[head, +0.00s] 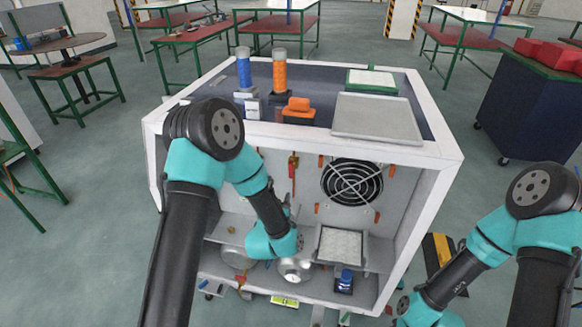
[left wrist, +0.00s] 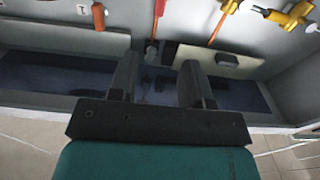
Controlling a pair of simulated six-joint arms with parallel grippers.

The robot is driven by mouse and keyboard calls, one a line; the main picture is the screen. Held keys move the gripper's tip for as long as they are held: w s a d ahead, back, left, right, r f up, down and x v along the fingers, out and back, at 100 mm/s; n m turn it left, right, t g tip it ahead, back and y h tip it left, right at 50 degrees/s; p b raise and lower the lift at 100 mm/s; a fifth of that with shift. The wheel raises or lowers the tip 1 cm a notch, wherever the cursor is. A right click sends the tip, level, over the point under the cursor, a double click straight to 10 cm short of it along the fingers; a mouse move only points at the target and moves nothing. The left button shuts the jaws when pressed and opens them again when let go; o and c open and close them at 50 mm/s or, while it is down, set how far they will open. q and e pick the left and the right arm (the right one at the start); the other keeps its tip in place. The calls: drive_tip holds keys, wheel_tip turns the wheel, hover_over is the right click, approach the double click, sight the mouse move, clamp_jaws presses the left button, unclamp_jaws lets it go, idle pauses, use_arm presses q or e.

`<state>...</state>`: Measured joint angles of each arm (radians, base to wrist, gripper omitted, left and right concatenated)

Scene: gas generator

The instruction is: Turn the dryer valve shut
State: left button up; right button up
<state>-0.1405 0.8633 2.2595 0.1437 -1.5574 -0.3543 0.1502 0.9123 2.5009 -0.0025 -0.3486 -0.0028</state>
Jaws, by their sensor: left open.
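The gas generator (head: 436,152) is an open-fronted white cabinet in the middle of the head view. A red and yellow valve (head: 293,166) hangs on its back panel, with several small orange handles around it. I cannot tell which one is the dryer valve. My left arm reaches into the cabinet and covers part of the panel. My left gripper (left wrist: 160,68) is open and empty in the left wrist view. An orange handle (left wrist: 98,16) and a yellow-orange valve (left wrist: 299,13) show beyond it, apart from the fingers. My right gripper is out of frame.
A round fan grille (head: 352,183) sits on the back panel. Canisters, an orange box (head: 298,110) and a grey panel (head: 376,117) are on the cabinet top. A lower shelf and silver cylinder (head: 295,269) lie below my left wrist. A dark cart (head: 530,100) stands at right.

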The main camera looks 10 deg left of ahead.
sight(290, 168)
use_arm(q)
drive_tip(key=shift+w, duration=0.1)
drive_tip(key=w, duration=1.7)
drive_tip(key=shift+w, duration=0.1)
clamp_jaws()
